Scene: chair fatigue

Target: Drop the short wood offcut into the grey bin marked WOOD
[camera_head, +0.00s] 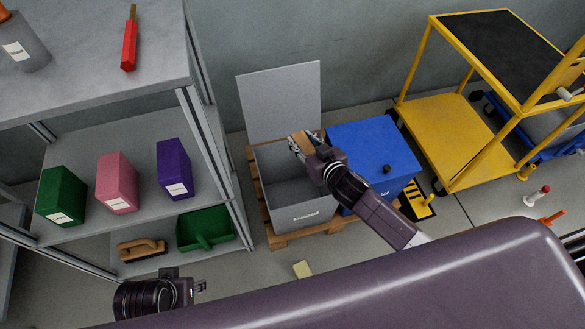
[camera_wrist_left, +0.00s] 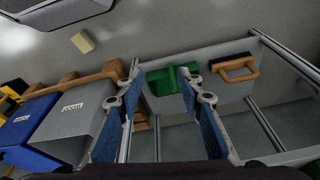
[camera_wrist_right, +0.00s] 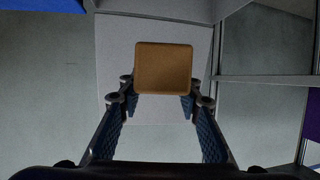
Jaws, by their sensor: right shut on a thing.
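The brown wood offcut (camera_wrist_right: 163,68) sits between the fingertips of my right gripper (camera_wrist_right: 160,100), which is shut on it. In the head view, the right gripper (camera_head: 300,143) is over the open grey bin (camera_head: 290,218), near its back rim, and partly hides the offcut. The bin's raised lid (camera_head: 275,100) stands behind it.
A closed blue bin (camera_head: 370,142) stands right of the grey one on a wooden pallet (camera_head: 262,243). A pale block (camera_head: 303,269) lies on the floor in front. A shelf (camera_head: 215,150) with boxes, a brush (camera_head: 140,248) and a green dustpan (camera_head: 205,231) is left; a yellow cart (camera_head: 455,130) is right.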

